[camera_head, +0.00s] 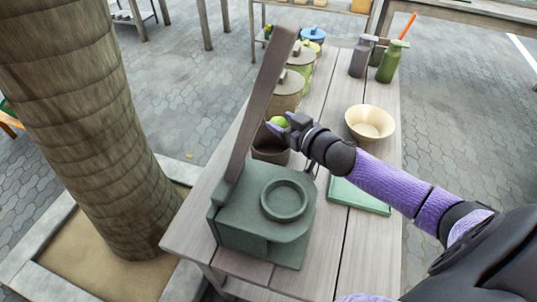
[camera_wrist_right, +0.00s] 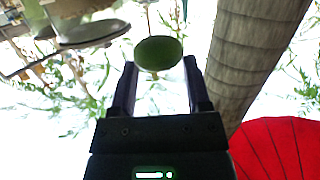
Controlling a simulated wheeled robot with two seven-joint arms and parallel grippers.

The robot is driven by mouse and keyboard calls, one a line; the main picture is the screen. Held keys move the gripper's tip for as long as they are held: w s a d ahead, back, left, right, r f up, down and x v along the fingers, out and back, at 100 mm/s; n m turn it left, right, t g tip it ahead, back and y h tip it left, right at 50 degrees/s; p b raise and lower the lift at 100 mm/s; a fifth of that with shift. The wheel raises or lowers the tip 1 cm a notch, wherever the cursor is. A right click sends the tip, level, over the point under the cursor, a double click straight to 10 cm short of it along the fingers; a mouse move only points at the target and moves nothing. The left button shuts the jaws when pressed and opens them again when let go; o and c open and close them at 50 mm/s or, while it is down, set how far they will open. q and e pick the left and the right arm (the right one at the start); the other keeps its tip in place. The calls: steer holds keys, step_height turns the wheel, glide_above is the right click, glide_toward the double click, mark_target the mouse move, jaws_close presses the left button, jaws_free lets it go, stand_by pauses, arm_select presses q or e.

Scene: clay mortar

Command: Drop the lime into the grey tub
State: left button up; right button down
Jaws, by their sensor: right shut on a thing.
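My right gripper (camera_head: 278,126) is shut on the green lime (camera_head: 280,120). The lime also shows in the right wrist view (camera_wrist_right: 158,53), between the tips of the two dark fingers (camera_wrist_right: 160,75). The grey tub (camera_head: 268,156), a brownish-grey open container, stands on the table just below the gripper in the head view. The gripper and lime appear over its far rim, and they partly hide it. I cannot tell the exact height between lime and tub. My left gripper is not in view.
A dark green press-like device (camera_head: 262,225) with a tall upright bar (camera_head: 262,100) stands close left and nearer. A cream bowl (camera_head: 370,122) and a green tray (camera_head: 358,197) lie to the right. Lidded pots (camera_head: 287,92) and bottles (camera_head: 388,64) stand farther back.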

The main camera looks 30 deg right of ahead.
steer(key=shift+c, duration=2.2)
jaws_free()
steer(key=shift+r, duration=0.1)
steer(key=o, duration=0.4)
steer(key=shift+o, duration=0.2)
steer(key=shift+s, duration=0.1)
arm_select(q)
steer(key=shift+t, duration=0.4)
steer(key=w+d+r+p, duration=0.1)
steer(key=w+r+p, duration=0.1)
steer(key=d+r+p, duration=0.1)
steer(key=p, duration=0.1)
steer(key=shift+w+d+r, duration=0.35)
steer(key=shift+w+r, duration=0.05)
arm_select(e)
steer(key=v, duration=0.9)
steer(key=shift+s, duration=0.35)
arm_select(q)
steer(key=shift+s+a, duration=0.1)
